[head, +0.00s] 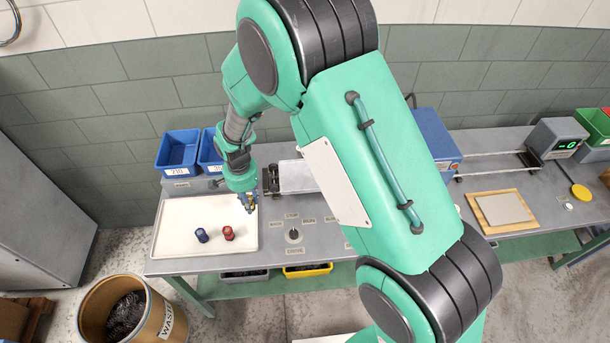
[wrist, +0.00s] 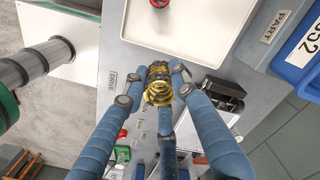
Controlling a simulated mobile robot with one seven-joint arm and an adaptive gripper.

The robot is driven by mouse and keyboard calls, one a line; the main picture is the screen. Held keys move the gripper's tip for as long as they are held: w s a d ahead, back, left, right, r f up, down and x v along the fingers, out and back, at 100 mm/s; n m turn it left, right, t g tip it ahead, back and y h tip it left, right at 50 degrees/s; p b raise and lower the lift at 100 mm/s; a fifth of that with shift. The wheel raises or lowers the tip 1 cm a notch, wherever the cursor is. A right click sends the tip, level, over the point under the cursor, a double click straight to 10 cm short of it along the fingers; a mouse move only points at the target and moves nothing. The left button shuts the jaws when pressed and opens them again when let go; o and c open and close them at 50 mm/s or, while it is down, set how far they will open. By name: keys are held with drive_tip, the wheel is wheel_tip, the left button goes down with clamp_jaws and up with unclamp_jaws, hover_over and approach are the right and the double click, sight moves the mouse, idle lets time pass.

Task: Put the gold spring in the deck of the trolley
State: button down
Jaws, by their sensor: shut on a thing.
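The gold spring (wrist: 158,92) is held between the blue fingers of my gripper (wrist: 155,84) in the wrist view, with its coils facing the camera. In the head view my gripper (head: 248,200) is over the right end of the white tray on the bench; the spring shows there only as a small yellowish patch. The trolley is not clearly seen. A pale flat surface at the bottom edge of the head view (head: 318,339) may be its deck, but I cannot tell.
The white tray (head: 180,226) holds a blue spring (head: 201,235) and a red spring (head: 228,233). Blue bins (head: 180,150) stand behind it. A knob (head: 294,235) is to its right. A waste drum (head: 130,312) stands on the floor. My arm hides much of the bench.

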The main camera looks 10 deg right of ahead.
drive_tip(key=w+d+m+p, duration=0.1)
drive_tip(key=w+d+m, duration=0.3)
drive_tip(key=d, duration=0.8)
drive_tip(key=w+d+m+p, duration=0.1)
drive_tip(key=w+d+m, duration=0.3)
drive_tip(key=d, duration=0.7)
drive_tip(key=shift+m, duration=0.7)
drive_tip(key=shift+s+d+f, duration=0.1)
drive_tip(key=shift+s+f, duration=0.05)
drive_tip(key=shift+f, duration=0.7)
drive_tip(key=shift+s+d+f, duration=0.1)
drive_tip(key=shift+s+f, duration=0.1)
drive_tip(key=shift+f, duration=0.6)
drive_tip(key=shift+s+d+f, duration=0.1)
drive_tip(key=shift+s+f, duration=0.05)
drive_tip(key=shift+f, duration=0.7)
drive_tip(key=p, duration=0.1)
hover_over(305, 172)
drive_tip(key=shift+w+a+f, duration=0.1)
drive_tip(key=shift+f, duration=0.7)
drive_tip(key=shift+f, duration=1.7)
